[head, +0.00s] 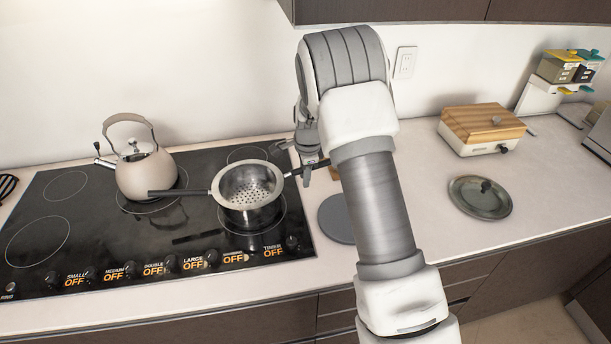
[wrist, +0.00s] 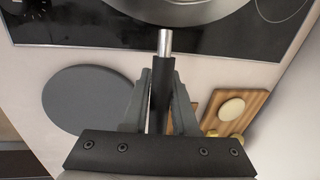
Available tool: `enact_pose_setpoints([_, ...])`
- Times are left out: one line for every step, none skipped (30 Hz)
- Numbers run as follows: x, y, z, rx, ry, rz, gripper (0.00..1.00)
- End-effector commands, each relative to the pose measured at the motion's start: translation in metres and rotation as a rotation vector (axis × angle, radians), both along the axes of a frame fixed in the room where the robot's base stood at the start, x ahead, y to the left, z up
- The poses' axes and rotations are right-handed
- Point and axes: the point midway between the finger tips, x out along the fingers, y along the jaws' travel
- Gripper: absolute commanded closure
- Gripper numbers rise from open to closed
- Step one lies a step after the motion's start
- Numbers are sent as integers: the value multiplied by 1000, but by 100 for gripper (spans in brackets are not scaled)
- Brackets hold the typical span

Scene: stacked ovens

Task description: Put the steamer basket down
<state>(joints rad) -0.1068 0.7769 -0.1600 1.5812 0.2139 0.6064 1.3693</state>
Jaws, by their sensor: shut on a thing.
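The steamer basket (head: 247,184) is a grey metal pan with a perforated bottom. It sits in or just over the mouth of a steel pot (head: 262,217) on the black cooktop; I cannot tell whether its rim rests on the pot. A black handle points left from the pair. My gripper (head: 308,170) is right of the basket, shut on the basket's black handle that points right. In the wrist view the fingers (wrist: 160,88) clamp this handle (wrist: 161,72), and its metal end runs toward the pan edge at the top.
A beige kettle (head: 146,172) stands left on the cooktop (head: 95,235). A grey round mat (head: 335,220) lies just right of the cooktop. A wooden board (wrist: 248,106) lies beside it. A glass lid (head: 480,197) and a wood-topped box (head: 482,125) are further right, with clear counter between.

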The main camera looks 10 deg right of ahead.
Motion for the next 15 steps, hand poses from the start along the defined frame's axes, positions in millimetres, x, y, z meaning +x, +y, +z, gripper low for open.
enact_pose_setpoints([0,0,-3,0,-1,0,100])
enact_pose_setpoints([0,0,-2,0,0,0,68])
enact_pose_setpoints([0,0,-1,0,0,0,61])
enact_pose_setpoints([0,0,-1,0,0,0,55])
enact_pose_setpoints([0,0,-1,0,0,0,50])
enact_pose_setpoints([0,0,-1,0,0,0,44])
enact_pose_setpoints([0,0,-1,0,0,0,44])
enact_pose_setpoints([0,0,-1,0,0,0,44])
enact_pose_setpoints([0,0,-1,0,0,0,44])
enact_pose_setpoints([0,0,-1,0,0,0,44])
enact_pose_setpoints([0,0,-1,0,0,0,44])
enact_pose_setpoints([0,0,-1,0,0,0,44])
enact_pose_setpoints([0,0,-1,0,0,0,44])
enact_pose_setpoints([0,0,-1,0,0,0,44])
enact_pose_setpoints([0,0,0,0,0,0,44])
